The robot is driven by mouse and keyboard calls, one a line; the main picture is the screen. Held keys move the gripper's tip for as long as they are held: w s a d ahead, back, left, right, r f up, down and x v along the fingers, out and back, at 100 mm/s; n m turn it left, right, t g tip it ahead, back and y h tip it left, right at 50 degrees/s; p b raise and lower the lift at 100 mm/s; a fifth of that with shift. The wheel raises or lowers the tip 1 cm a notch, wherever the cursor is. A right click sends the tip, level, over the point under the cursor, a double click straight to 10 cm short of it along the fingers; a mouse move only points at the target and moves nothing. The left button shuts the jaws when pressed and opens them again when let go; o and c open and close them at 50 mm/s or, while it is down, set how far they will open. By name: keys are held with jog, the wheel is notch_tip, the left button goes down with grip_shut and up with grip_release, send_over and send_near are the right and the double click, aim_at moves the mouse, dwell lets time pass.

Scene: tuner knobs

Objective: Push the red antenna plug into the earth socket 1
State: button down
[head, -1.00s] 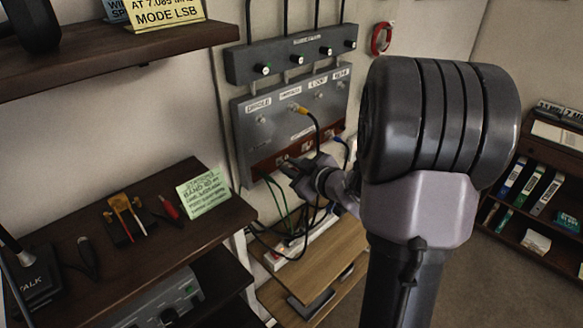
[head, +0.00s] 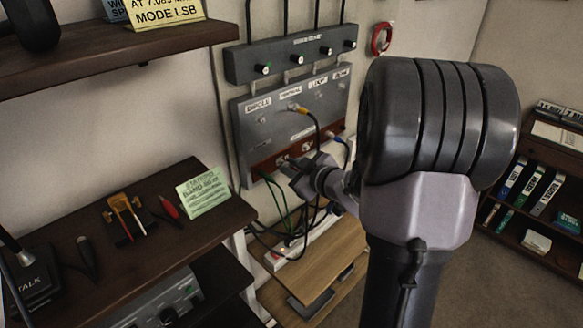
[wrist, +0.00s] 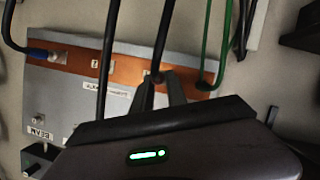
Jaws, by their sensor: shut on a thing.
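My gripper (head: 287,162) is at the left part of the red-brown earth strip (head: 264,171) along the bottom of the grey antenna panel (head: 242,122). In the wrist view its fingers (wrist: 160,88) are close together in front of the same strip (wrist: 124,70). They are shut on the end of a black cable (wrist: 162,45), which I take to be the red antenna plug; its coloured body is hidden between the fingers. Earth socket 1 is not clearly readable, and whether the plug touches a socket cannot be told.
A yellow plug (head: 297,108) sits in the panel and a blue plug (wrist: 38,53) in the strip's other end. Green wires (wrist: 224,40) meet the strip close to my fingers. Loose cables hang over a power strip (head: 279,256). A dark shelf (head: 75,222) stands left.

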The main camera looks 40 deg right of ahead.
jog(key=shift+w+a, duration=0.1)
jog(key=shift+w, duration=0.65)
jog(key=c, duration=1.3)
grip_release()
jog(key=shift+o, duration=0.2)
jog(key=p+v, duration=0.3)
jog(key=v, duration=1.4)
jog(key=shift+s, duration=0.2)
